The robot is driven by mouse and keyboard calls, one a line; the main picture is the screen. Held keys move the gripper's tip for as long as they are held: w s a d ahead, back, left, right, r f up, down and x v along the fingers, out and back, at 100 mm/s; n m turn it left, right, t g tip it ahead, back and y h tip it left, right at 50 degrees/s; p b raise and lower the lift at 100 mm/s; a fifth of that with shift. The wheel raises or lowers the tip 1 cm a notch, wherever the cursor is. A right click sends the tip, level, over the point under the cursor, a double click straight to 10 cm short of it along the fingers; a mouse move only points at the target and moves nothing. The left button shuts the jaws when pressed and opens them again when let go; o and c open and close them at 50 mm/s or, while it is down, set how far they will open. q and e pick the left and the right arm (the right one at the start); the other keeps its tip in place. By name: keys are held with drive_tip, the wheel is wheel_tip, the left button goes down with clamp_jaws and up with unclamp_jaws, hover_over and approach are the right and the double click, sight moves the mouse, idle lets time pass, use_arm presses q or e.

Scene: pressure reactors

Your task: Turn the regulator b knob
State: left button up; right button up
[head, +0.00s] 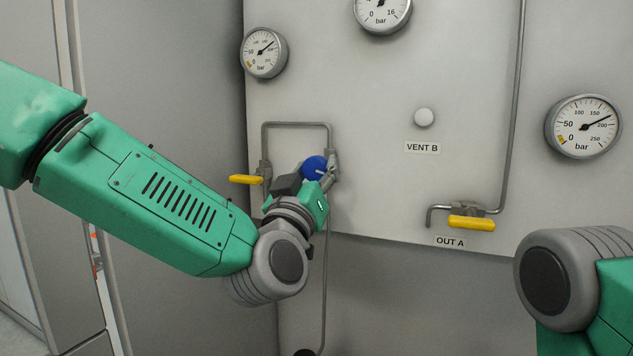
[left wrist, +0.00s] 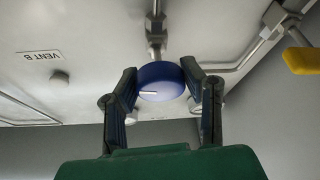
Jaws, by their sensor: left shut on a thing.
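The blue regulator knob (head: 314,168) is on the panel at the pipe loop, partly hidden behind my left gripper in the head view. In the left wrist view the round blue knob (left wrist: 161,82) has a white mark on its face, pointing left. My left gripper (head: 325,174) is shut on the knob. In the left wrist view its two fingers (left wrist: 161,88) are on either side of the knob. No label for the knob shows. Part of my right arm shows at the lower right of the head view, but its gripper is out of view.
A yellow-handled valve (head: 246,179) is just left of the knob. Another yellow handle (head: 471,223) is above the OUT A label (head: 450,241). Gauges (head: 264,53) and (head: 583,126) and a VENT B button (head: 424,117) are on the panel (head: 380,190). Thin pipes run along it.

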use_arm(q)
drive_tip(key=shift+f+n+y+b, duration=0.1)
drive_tip(key=shift+n+y+b, duration=0.55)
drive_tip(key=shift+n, duration=0.75)
drive_tip(key=o, duration=1.2)
drive_tip(key=shift+c, duration=0.2)
drive_tip(key=shift+s+f, duration=0.1)
drive_tip(key=shift+s, duration=0.15)
drive_tip(key=v, duration=1.1)
drive_tip(key=shift+s+f, duration=0.1)
drive_tip(key=shift+s, duration=0.05)
